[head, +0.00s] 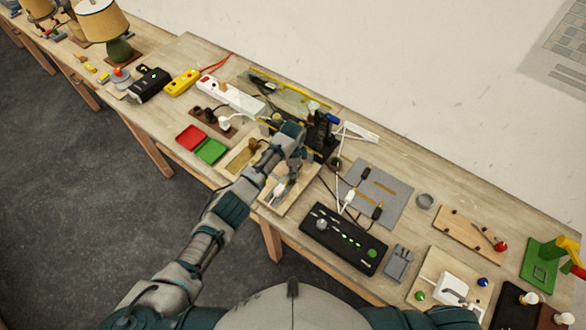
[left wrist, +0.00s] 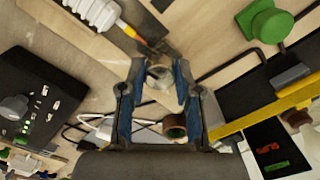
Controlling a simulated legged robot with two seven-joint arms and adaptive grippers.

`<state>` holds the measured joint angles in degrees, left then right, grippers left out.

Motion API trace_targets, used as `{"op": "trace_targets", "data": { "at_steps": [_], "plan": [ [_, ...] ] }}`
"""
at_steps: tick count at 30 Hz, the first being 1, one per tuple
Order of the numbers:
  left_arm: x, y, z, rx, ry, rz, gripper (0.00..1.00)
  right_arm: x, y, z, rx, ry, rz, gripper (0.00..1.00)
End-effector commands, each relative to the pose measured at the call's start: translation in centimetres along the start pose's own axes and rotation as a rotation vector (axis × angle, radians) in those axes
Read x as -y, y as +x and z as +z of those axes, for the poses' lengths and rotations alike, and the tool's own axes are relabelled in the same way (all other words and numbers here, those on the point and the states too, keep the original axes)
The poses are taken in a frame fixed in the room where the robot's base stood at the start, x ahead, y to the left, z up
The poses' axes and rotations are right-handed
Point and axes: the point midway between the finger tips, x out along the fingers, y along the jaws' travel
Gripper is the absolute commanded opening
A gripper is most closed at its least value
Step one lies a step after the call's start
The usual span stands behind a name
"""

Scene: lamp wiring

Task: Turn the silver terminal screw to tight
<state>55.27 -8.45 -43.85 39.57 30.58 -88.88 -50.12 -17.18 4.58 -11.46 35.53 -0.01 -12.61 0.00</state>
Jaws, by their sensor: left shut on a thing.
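My left gripper (left wrist: 159,72) points down at a pale wooden board; in the head view (head: 294,172) it is over the front middle of the bench. Its blue fingers are closed around a small round silver piece (left wrist: 159,79), which looks like the silver terminal screw. The fingers hide its sides, and I cannot tell how tight it is. In the head view the arm hides the screw. A white ribbed piece with an orange-tipped lead (left wrist: 98,13) lies beside the fingertips. My right gripper is not in view.
A black control box with green lights (head: 343,238) stands right of the board. A grey mat (head: 396,187) lies behind it. Red (head: 191,138) and green (head: 211,151) trays are to the left. Dark equipment with cables (head: 322,135) is close behind the gripper.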

Motion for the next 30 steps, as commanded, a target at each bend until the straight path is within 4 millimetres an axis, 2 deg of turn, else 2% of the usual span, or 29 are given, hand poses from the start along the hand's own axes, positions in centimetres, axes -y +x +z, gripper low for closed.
{"op": "trace_targets", "data": {
  "at_steps": [10,26,27,30],
  "plan": [
    [0.21,-0.21,-0.10,-0.004,0.143,-0.006,0.00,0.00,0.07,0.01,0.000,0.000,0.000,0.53],
    [0.28,-0.29,-0.09,-0.003,0.170,-0.009,0.00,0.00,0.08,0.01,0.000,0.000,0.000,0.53],
    [0.28,-0.29,-0.09,-0.003,0.170,-0.009,0.35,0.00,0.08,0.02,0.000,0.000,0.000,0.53],
    [0.25,-0.26,-0.07,-0.003,0.169,-0.007,0.58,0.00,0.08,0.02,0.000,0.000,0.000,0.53]
  ]
}}
